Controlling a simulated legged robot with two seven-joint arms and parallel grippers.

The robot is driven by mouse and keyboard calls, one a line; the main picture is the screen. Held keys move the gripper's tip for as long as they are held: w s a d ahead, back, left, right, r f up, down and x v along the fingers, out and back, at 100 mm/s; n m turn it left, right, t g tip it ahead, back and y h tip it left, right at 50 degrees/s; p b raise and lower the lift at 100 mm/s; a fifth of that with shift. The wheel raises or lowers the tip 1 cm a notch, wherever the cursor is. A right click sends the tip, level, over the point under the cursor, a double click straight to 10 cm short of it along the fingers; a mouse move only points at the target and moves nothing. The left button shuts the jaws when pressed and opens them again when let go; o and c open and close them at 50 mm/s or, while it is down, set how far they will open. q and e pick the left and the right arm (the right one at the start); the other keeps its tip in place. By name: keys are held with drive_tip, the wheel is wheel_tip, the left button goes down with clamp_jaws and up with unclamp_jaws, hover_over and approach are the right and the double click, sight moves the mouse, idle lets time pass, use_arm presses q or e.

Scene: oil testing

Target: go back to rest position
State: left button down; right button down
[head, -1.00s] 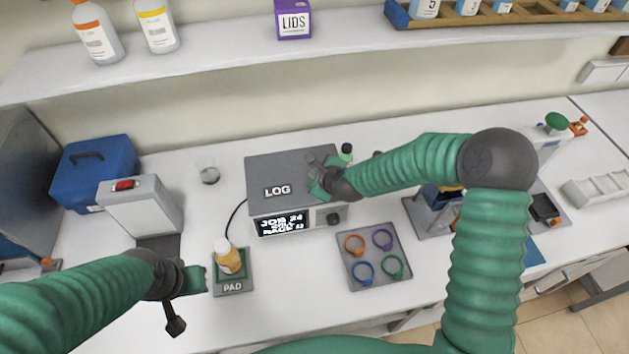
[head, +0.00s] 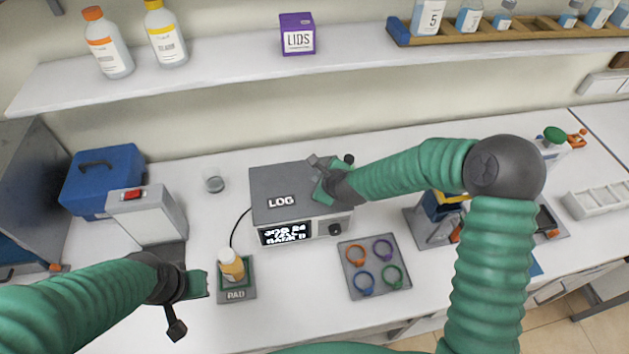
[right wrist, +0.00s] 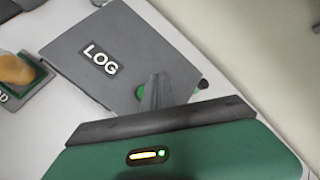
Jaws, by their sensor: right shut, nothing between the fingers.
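My right gripper (head: 316,160) is over the back right of the grey LOG box (head: 275,184), with its arm reaching in from the right. Its fingers (right wrist: 157,92) are together and empty, and they show above the LOG box in the right wrist view (right wrist: 105,55). Whether they touch its top is unclear. My left gripper (head: 203,284) is at the lower left, just left of the PAD (head: 237,294). Its fingers are too poorly seen to tell if they are open.
An amber bottle with a white cap (head: 232,267) stands on the PAD. A grey tray (head: 404,296) holds several coloured rings. A shelf (head: 225,62) runs above. A small dark-capped item is partly hidden behind my right gripper.

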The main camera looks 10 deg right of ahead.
drive_tip(key=s+f+n+b, duration=0.3)
drive_tip(key=n, duration=0.1)
drive_tip(key=s+f+n+g+b, duration=0.1)
drive_tip(key=s+f+n+b, duration=0.2)
drive_tip(key=n, duration=0.1)
drive_tip(key=shift+s+a+g+b, duration=0.2)
drive_tip(key=shift+g+b, duration=0.1)
drive_tip(key=s+d+f+n+g+h+b, duration=0.1)
drive_tip(key=s+d+f+n+g+b, duration=0.1)
drive_tip(key=s+n, duration=0.6)
drive_tip(key=s+d+f+n+g+b, duration=0.2)
drive_tip(key=s+d+f+n+b, duration=0.3)
drive_tip(key=s, duration=0.8)
drive_tip(key=n+b, duration=0.2)
drive_tip(key=n, duration=0.1)
drive_tip(key=shift+d+n+g+h, duration=0.2)
drive_tip(key=shift+n+g+h, duration=0.2)
drive_tip(key=shift+s+a+r, duration=0.1)
drive_tip(key=shift+a, duration=0.1)
